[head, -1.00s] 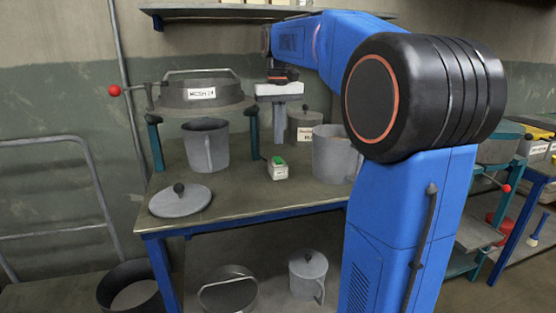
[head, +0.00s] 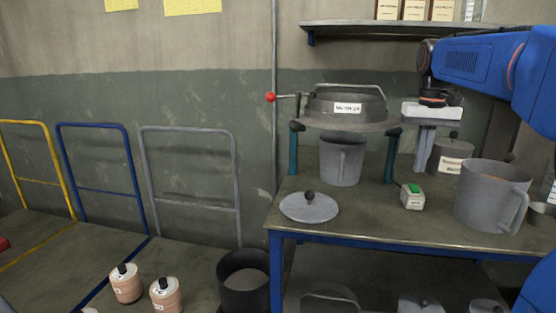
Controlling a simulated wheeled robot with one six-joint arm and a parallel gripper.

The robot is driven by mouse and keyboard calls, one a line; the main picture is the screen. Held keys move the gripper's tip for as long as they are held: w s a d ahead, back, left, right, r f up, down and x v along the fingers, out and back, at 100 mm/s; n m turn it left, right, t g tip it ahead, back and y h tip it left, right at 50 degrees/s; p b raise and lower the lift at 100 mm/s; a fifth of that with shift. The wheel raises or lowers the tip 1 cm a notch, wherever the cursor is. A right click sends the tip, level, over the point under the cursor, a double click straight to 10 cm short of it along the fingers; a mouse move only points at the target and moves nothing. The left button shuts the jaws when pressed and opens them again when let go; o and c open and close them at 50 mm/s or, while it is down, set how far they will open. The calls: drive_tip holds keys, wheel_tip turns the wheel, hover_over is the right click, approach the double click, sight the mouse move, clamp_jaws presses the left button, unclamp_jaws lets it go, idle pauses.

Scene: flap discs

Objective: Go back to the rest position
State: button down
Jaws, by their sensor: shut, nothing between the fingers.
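My gripper (head: 424,150) hangs at the end of my blue arm at the right of the head view. It points down above the back of the workbench (head: 356,222). Its light grey fingers are together and hold nothing. A lidded grey pot (head: 450,158) stands just right of it, partly behind. A small box with a green top (head: 412,196) lies on the bench below and in front of it. A large grey jug (head: 490,194) stands to the right.
A sieve stand (head: 346,106) with a red-knobbed handle stands over a grey jug (head: 342,160). A round lid (head: 309,207) lies at the bench's left front. A wall shelf (head: 390,29) is above. Left are rail frames (head: 187,130), a black bucket (head: 245,282) and labelled containers (head: 126,283).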

drive_tip(key=s+a+f, duration=0.3)
drive_tip(key=s, duration=0.1)
drive_tip(key=s+a+f+n+t, duration=0.1)
drive_tip(key=s+a+f, duration=0.1)
drive_tip(key=s, duration=0.3)
drive_tip(key=s+a+f+t, duration=0.1)
drive_tip(key=s+a+f, duration=0.2)
drive_tip(key=s+f, duration=0.1)
drive_tip(key=shift+s+a+f+n, duration=0.15)
drive_tip(key=shift+s+a+n, duration=0.15)
drive_tip(key=shift+s, duration=0.35)
drive_tip(key=s+a+f+n+t, duration=0.1)
drive_tip(key=s+a+f, duration=0.3)
drive_tip(key=s+f, duration=0.7)
wheel_tip(320, 180, down, 2)
drive_tip(key=shift+s+f+t, duration=0.2)
drive_tip(key=shift+s+t, duration=0.05)
drive_tip(key=shift+t, duration=0.45)
